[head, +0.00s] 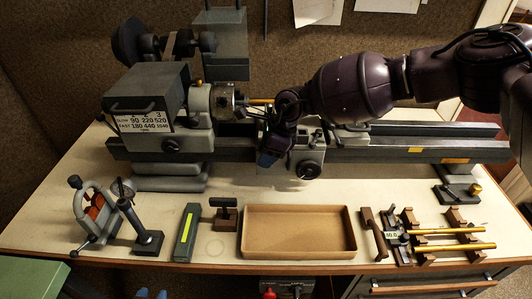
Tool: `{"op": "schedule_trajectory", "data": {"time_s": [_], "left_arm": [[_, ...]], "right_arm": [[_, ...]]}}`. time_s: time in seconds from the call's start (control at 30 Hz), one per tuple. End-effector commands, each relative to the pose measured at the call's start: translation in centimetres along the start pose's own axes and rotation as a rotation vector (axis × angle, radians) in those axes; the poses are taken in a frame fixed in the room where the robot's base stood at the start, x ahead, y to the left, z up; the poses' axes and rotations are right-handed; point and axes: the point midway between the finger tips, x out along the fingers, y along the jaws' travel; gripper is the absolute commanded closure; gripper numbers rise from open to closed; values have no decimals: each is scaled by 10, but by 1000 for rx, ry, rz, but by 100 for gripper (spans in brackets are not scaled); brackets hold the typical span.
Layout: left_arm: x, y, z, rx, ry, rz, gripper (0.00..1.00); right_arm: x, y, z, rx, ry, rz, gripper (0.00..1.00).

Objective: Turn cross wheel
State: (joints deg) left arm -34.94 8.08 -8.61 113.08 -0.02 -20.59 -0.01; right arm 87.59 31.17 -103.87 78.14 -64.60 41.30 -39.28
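A lathe (400,153) stands across the bench. My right gripper (268,158) reaches down from the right arm, just left of the wheel and in front of the carriage. A gap shows between it and the wheel; whether its fingers are open is hidden by the viewing angle. A brass tube (262,102) sits at the chuck (223,101), partly hidden by my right arm.
An empty tan tray (300,253) lies at the bench front. Left of it are a green block with a yellow strip (187,225), a dark upright stand (148,238) and a red-padded clamp (97,213). Brass tubes (455,246) rest on wooden supports at right.

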Motion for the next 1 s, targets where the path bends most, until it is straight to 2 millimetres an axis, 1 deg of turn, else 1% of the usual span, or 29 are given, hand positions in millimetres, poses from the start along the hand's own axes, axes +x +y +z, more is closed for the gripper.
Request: {"op": "schedule_trajectory", "data": {"time_s": [0.1, 0.13, 0.37, 0.57, 0.73, 0.87, 1.0], "left_arm": [[0, 0, 1, 0, -1, 0, 62], [0, 0, 1, 0, -2, 0, 62], [0, 0, 2, -1, -4, 0, 62], [0, 0, 2, -1, -4, 0, 62], [2, 0, 4, -1, -4, 0, 62], [4, 1, 7, -1, -2, 0, 62], [8, 1, 10, 0, 2, 0, 62]], "right_arm": [[0, 0, 0, 0, 0, 0, 62], [0, 0, 0, 0, 0, 0, 65], [0, 1, 0, 0, 0, 3, 100], [1, 2, 0, -1, 6, 6, 100], [2, 3, 1, -2, 44, 8, 100], [4, 4, 2, -4, 109, 10, 100], [7, 5, 2, -6, 213, 11, 100]]}}
